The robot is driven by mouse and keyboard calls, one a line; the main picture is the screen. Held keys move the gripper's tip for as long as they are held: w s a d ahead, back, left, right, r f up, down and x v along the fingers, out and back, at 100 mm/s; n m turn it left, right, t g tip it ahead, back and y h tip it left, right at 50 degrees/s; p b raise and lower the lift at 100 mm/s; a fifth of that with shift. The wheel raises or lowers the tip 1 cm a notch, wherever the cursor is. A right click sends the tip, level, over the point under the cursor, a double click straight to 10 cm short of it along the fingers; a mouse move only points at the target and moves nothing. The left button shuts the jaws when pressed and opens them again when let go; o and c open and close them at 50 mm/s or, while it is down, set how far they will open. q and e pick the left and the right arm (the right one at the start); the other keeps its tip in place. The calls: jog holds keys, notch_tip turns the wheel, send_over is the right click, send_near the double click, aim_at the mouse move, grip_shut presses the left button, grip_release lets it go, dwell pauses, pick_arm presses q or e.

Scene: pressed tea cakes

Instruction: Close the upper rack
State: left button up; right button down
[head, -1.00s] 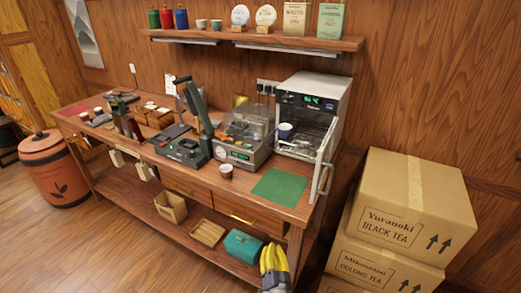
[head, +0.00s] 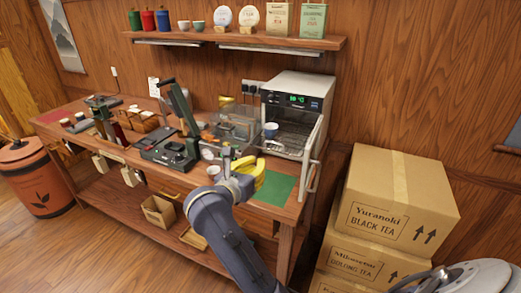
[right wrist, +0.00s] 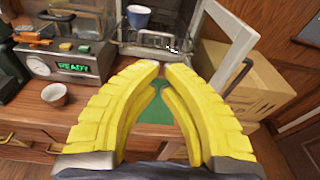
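The white oven-like cabinet (head: 292,88) stands at the right end of the bench with its door (head: 313,160) swung open. Inside is a wire rack (head: 290,141); its front shows in the right wrist view (right wrist: 160,41). A blue cup (head: 270,130) is at the rack's left side, also in the right wrist view (right wrist: 138,17). How far the rack sticks out is hard to tell. My right gripper (head: 256,170), with yellow segmented fingers, is open and empty over the bench, in front of and below the rack.
A green mat (head: 273,189) lies below the gripper. A machine reading READY (right wrist: 72,67) and a small cup (right wrist: 55,94) are to the left. Stacked cartons (head: 395,205) stand right of the bench, near the open door. A shelf (head: 235,42) runs above.

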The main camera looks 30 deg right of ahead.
jog(key=x, duration=1.3)
jog(key=shift+w+f+y, duration=0.15)
jog(key=shift+w+y, duration=0.15)
jog(key=shift+w, duration=0.25)
jog(key=shift+a, duration=0.1)
